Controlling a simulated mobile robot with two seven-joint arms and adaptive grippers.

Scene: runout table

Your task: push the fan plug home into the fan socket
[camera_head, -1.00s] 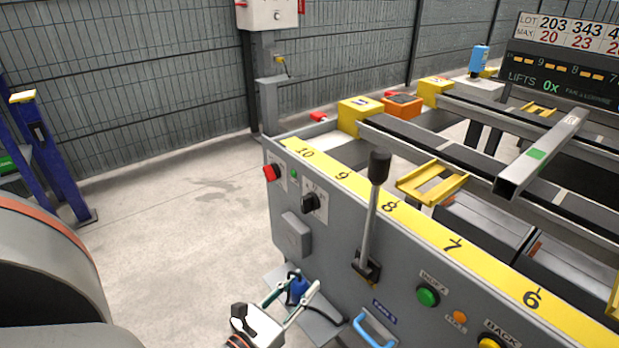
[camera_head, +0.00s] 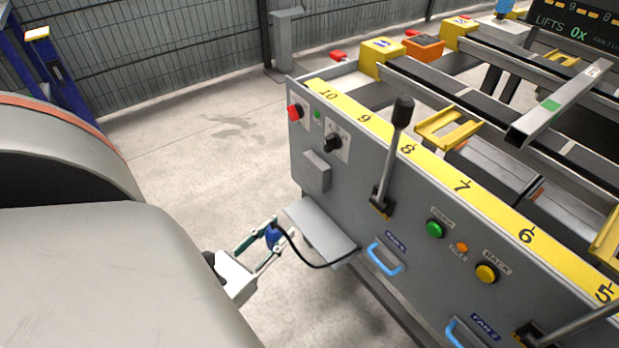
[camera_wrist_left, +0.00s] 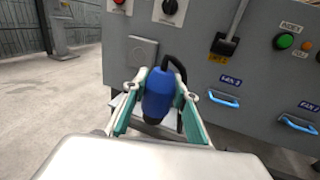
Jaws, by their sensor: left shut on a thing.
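My left gripper (camera_head: 268,238) is shut on the blue fan plug (camera_head: 273,235), left of a small grey shelf on the machine's front panel. In the left wrist view the plug (camera_wrist_left: 158,94) stands between the two green-padded fingers (camera_wrist_left: 158,100). Its black cable (camera_head: 308,262) loops over to the shelf and panel. A grey square box (camera_head: 316,172), which looks like the fan socket with its lid shut, is on the panel above the shelf. It also shows in the left wrist view (camera_wrist_left: 142,52), behind and above the plug. The plug is apart from it. My right gripper is not in view.
The grey shelf (camera_head: 320,231) juts out below the box. A red button (camera_head: 294,112), a black knob (camera_head: 332,142), a lever (camera_head: 393,160) and a blue handle (camera_head: 385,258) are on the panel. Open floor lies left of the machine.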

